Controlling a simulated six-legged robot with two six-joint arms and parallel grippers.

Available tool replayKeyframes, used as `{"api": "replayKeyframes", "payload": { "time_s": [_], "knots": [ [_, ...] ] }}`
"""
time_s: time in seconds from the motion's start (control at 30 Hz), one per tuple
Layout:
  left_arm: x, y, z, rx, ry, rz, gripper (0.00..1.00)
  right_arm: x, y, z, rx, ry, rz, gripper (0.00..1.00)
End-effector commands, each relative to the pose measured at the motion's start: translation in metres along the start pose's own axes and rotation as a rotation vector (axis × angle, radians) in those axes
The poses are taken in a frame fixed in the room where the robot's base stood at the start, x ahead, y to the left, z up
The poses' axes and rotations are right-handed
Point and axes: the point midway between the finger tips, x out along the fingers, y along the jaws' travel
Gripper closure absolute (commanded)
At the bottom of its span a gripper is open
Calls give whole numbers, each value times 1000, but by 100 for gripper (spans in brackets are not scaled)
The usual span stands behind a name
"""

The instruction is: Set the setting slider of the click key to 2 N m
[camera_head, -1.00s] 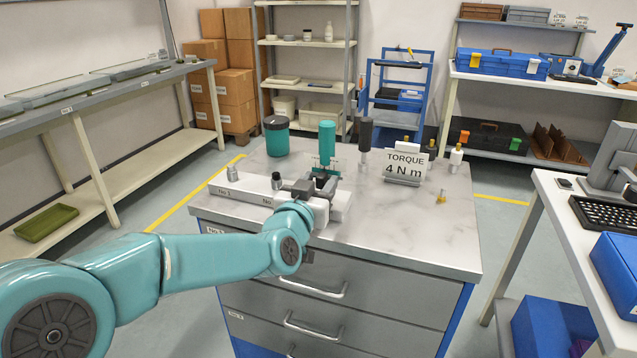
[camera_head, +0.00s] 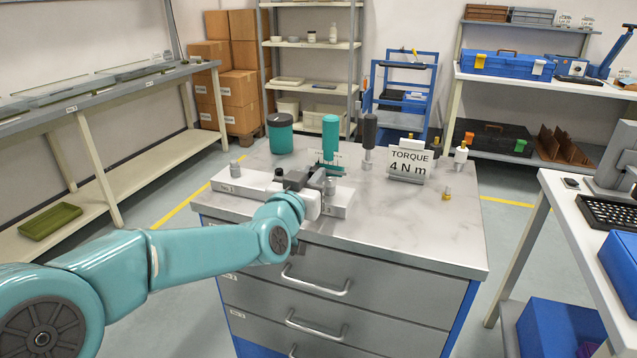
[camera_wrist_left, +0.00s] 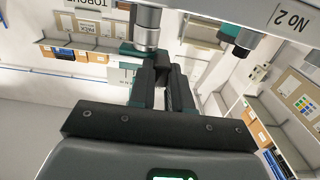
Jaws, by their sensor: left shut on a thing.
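The teal upright handle (camera_head: 330,136), which I take for the click key, stands at the back of a white fixture (camera_head: 341,211) on the cabinet top. A small teal part with dark marks (camera_head: 329,168) sits below it. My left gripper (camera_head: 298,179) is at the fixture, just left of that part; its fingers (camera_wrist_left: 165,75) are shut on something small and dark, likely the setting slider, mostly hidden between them. A metal cylinder (camera_wrist_left: 147,28) is close beyond the fingertips in the left wrist view. The slider's reading cannot be made out. My right gripper is out of view.
A sign (camera_head: 409,164) reads "TORQUE 4 N m". The right front of the cabinet top (camera_head: 420,230) is clear.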

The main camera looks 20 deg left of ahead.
Motion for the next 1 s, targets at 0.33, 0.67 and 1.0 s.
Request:
{"api": "replayKeyframes", "payload": {
  "time_s": [0.33,0.67,1.0],
  "knots": [
    [0,-2,-1,-1,2,-5,55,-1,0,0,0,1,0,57],
    [-19,-1,-1,-1,2,-3,55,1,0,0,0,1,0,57],
    [-108,-1,-2,-1,3,-4,55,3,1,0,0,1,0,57]
  ]
}}
